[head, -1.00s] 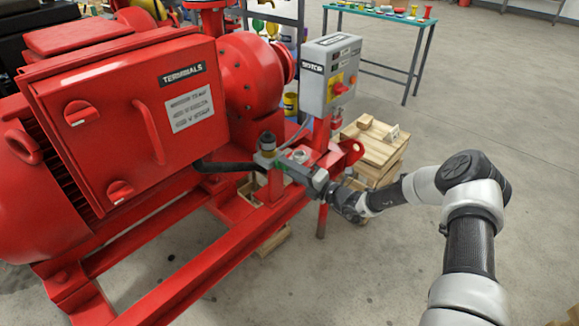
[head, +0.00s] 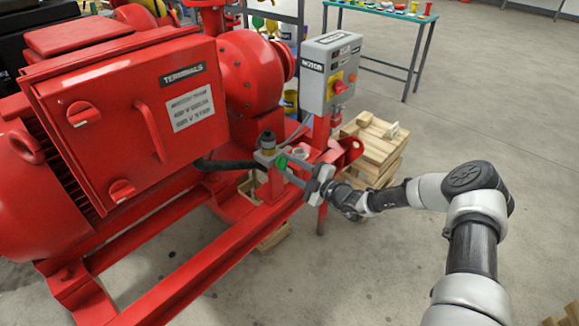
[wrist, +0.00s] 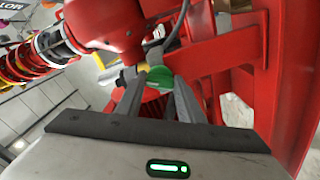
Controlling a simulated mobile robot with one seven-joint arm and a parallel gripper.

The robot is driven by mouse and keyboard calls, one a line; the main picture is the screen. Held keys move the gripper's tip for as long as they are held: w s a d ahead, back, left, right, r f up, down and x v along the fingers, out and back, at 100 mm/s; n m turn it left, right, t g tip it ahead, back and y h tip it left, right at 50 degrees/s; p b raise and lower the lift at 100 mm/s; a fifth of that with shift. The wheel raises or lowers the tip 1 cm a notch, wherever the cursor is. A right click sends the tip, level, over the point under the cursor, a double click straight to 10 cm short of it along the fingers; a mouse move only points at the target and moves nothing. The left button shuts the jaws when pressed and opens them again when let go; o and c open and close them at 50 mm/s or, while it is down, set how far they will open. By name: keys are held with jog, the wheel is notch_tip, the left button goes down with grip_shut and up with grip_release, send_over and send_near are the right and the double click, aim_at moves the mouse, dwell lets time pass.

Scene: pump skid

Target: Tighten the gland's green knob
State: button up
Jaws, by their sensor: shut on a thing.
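The green knob (head: 281,162) sits on the small gland fitting beside the red skid rail, just below a black and brass cylindrical part (head: 267,142). My gripper (head: 287,168) reaches it from the right, with its fingers at the knob. In the wrist view the knob (wrist: 159,76) lies between the two fingertips, and my gripper (wrist: 157,82) is shut on it. The fingers hide part of the knob's sides and the fitting behind it.
A red terminals box (head: 125,110) stands to the left. A grey motor switch box (head: 330,75) with a red knob stands above and behind the gland. Wooden pallets (head: 375,145) lie beyond the arm. Open floor extends to the right.

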jog(key=shift+m, duration=0.3)
jog(key=o, duration=1.1)
jog(key=shift+c, duration=0.2)
jog(key=p+v, duration=0.2)
jog(key=v, duration=1.5)
jog(key=shift+s+d, duration=0.2)
